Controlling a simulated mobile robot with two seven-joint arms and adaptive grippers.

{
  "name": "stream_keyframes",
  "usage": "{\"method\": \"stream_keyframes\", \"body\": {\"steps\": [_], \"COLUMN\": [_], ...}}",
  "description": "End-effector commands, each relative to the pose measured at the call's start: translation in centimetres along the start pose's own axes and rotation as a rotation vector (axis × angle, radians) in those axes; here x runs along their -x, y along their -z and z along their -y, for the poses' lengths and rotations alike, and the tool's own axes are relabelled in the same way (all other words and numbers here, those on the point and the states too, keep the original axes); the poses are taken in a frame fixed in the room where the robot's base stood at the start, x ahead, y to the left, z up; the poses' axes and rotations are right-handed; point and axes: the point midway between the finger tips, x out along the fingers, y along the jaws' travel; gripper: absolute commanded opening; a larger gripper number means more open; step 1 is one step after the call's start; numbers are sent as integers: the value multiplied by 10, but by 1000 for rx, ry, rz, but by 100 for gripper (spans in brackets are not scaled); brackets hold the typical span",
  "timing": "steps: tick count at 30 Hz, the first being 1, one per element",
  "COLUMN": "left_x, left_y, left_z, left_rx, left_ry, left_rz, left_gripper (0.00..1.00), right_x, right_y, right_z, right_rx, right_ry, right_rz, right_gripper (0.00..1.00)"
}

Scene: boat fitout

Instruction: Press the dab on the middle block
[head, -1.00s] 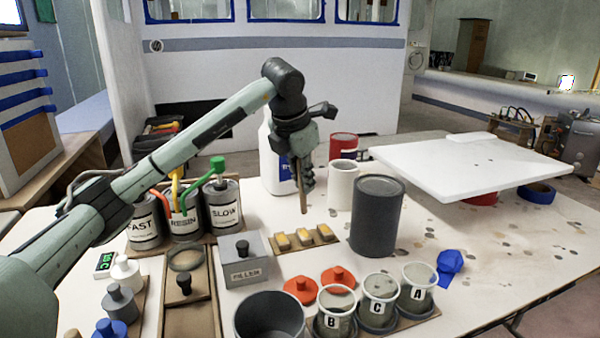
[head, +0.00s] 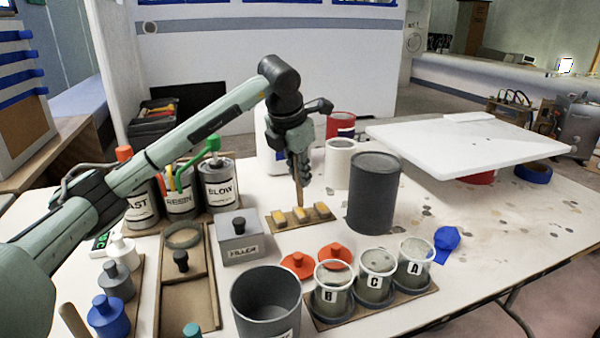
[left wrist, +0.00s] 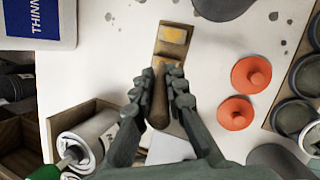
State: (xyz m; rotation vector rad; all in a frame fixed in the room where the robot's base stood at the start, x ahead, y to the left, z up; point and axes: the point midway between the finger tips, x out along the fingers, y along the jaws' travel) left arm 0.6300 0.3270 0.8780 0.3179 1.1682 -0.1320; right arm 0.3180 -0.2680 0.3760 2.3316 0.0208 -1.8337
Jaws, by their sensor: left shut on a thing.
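My left gripper (head: 298,165) is shut on a thin wooden stick (head: 299,192), which points down with its lower end at the middle block (head: 300,214). Whether it touches the block I cannot tell. Three small yellow-topped blocks sit in a row on a wooden strip (head: 287,227), with the left block (head: 279,219) and the right block (head: 322,210) on either side. In the left wrist view the stick (left wrist: 158,105) shows between the fingers (left wrist: 158,98). It and the fingers hide part of the row; an end block (left wrist: 173,35) is clear. My right gripper is not in view.
A grey filler box (head: 237,245) stands left of the blocks and a dark grey can (head: 374,195) right. Orange lids (head: 297,265) and labelled cups (head: 376,275) are in front. A white panel (head: 460,145) overhangs the table at right.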

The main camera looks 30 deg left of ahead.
Motion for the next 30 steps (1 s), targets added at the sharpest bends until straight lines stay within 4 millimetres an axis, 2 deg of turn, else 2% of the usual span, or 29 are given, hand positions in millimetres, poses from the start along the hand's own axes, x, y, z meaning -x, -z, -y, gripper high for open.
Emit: {"method": "stream_keyframes", "body": {"steps": [30], "left_x": [-5], "left_y": [2], "left_z": [1], "left_rx": [0], "left_ry": [0], "left_rz": [-1], "left_gripper": [0], "right_x": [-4], "right_y": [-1], "right_z": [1], "right_rx": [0], "right_ry": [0], "right_rz": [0], "right_gripper": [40]}}
